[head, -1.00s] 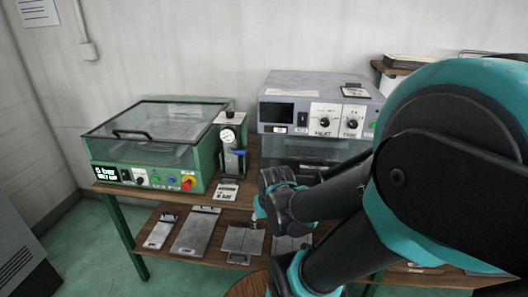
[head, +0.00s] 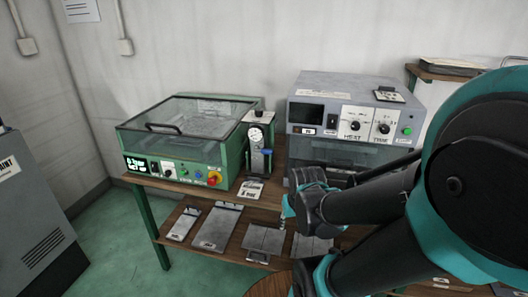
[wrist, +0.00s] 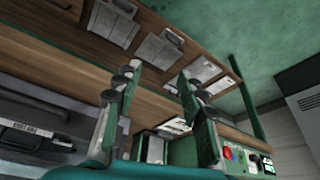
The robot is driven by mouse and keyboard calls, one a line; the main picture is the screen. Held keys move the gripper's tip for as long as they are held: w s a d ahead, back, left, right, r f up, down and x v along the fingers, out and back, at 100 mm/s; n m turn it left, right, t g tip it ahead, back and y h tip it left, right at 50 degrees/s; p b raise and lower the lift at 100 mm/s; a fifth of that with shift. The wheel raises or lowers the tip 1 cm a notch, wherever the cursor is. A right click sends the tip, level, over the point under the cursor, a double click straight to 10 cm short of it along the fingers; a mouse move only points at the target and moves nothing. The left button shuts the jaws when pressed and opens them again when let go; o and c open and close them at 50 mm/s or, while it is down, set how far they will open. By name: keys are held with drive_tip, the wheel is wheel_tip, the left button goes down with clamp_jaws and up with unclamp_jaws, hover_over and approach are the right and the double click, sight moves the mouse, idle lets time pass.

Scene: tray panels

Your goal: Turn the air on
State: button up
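A small air unit (head: 258,146) with a round gauge and a blue lever (head: 267,152) stands on the bench between two machines. The lever appears to hang downward. A green machine (head: 190,140) with a glass lid, lit display, knobs and a red-yellow button stands at its left. My gripper (head: 287,211) is in front of the bench, below and right of the air unit, apart from it; its fingers are mostly hidden in the head view. In the wrist view my gripper (wrist: 160,79) has its fingers spread, with nothing between them.
A grey heater machine (head: 345,115) stands right of the air unit. The wooden bench (head: 222,189) has a lower shelf with several flat metal panels (head: 217,228). A grey cabinet (head: 28,215) is at the far left. The green floor between cabinet and bench is clear.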

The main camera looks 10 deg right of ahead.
drive_tip(key=w+r, duration=0.4)
drive_tip(key=w, duration=0.1)
drive_tip(key=w+r+m, duration=0.1)
drive_tip(key=w+r, duration=0.3)
drive_tip(key=w, duration=0.1)
drive_tip(key=w+a+r+m, duration=0.1)
drive_tip(key=w+r, duration=0.2)
drive_tip(key=w, duration=0.1)
drive_tip(key=shift+w+r+g+h, duration=0.3)
drive_tip(key=shift+w+r, duration=0.1)
clamp_jaws()
drive_tip(key=w+a+r+m, duration=0.2)
drive_tip(key=w+r, duration=1.1)
drive_tip(key=r, duration=0.1)
drive_tip(key=shift+a+m+g+h, duration=0.15)
drive_tip(key=shift+m+g+h, duration=0.15)
drive_tip(key=shift+m+h, duration=0.1)
drive_tip(key=shift+w, duration=0.1)
